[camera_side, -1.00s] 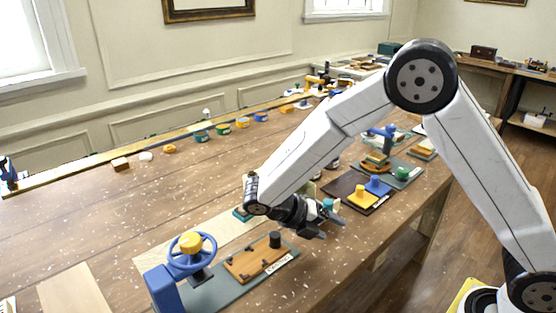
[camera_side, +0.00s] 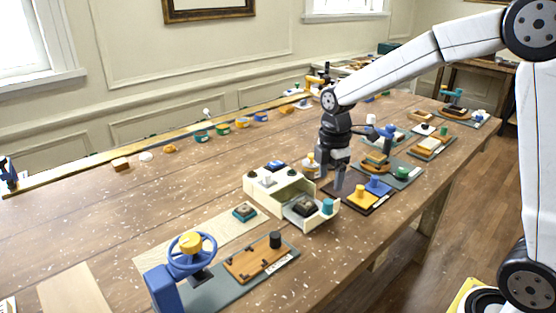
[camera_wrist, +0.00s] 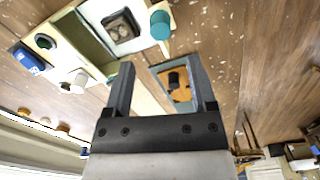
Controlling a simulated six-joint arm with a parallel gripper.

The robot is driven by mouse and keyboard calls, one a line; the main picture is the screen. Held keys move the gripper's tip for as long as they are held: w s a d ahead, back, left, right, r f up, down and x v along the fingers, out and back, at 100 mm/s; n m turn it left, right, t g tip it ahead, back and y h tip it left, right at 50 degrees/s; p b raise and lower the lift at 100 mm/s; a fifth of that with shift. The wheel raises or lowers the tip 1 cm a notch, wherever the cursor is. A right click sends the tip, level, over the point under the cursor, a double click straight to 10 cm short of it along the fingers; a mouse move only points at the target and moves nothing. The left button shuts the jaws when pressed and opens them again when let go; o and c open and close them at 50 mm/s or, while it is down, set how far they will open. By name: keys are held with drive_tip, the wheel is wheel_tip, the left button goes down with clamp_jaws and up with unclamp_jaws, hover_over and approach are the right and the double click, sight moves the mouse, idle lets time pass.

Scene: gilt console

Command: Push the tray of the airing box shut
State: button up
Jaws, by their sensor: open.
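The cream airing box (camera_side: 262,188) stands on the bench with its tray (camera_side: 311,221) pulled out toward the front right. The tray holds a dark square item (camera_side: 304,206) and has a teal knob (camera_side: 327,206) at its outer end. In the wrist view the tray (camera_wrist: 138,44), its dark item (camera_wrist: 119,26) and teal knob (camera_wrist: 160,25) show at the top, left of centre. My gripper (camera_side: 345,184) points down, open and empty, to the right of the box, apart from the knob. Its two fingers (camera_wrist: 160,68) are spread in the wrist view, with nothing between them.
An orange plate with a black knob (camera_side: 274,240) and a blue handwheel (camera_side: 191,252) stand nearer the camera. Small items sit on the box top.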

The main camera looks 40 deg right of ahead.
sight(328, 201)
drive_tip(key=shift+f, duration=3.85)
clamp_jaws()
